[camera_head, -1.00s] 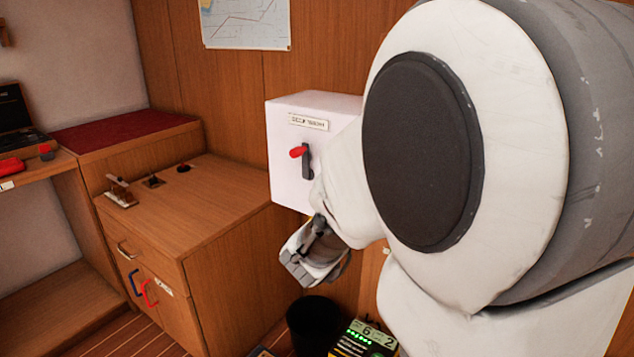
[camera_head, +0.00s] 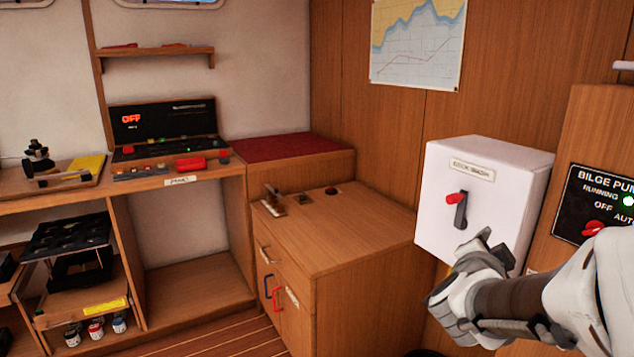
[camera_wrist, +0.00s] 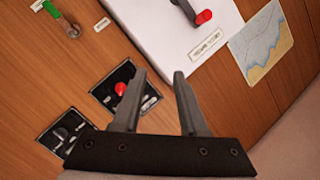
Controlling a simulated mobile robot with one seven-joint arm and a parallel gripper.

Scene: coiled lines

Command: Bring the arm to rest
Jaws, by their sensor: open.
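My gripper shows in the wrist view (camera_wrist: 158,76) with its two grey fingers apart and nothing between them. In the head view my arm reaches in from the lower right, and its grey end is just below and in front of a white switch box (camera_head: 438,190). Whether it touches the box cannot be told. The box has a lever with a red tip (camera_head: 453,198) and a small label. In the wrist view the white box (camera_wrist: 160,28) is beyond the fingertips, at the top.
A wooden cabinet (camera_head: 345,235) with a red and a blue handle stands left of the box. A bilge pump panel (camera_head: 597,207) with a red knob is close on the right. A chart (camera_head: 415,45) hangs behind. A desk with a console (camera_head: 165,125) is at left.

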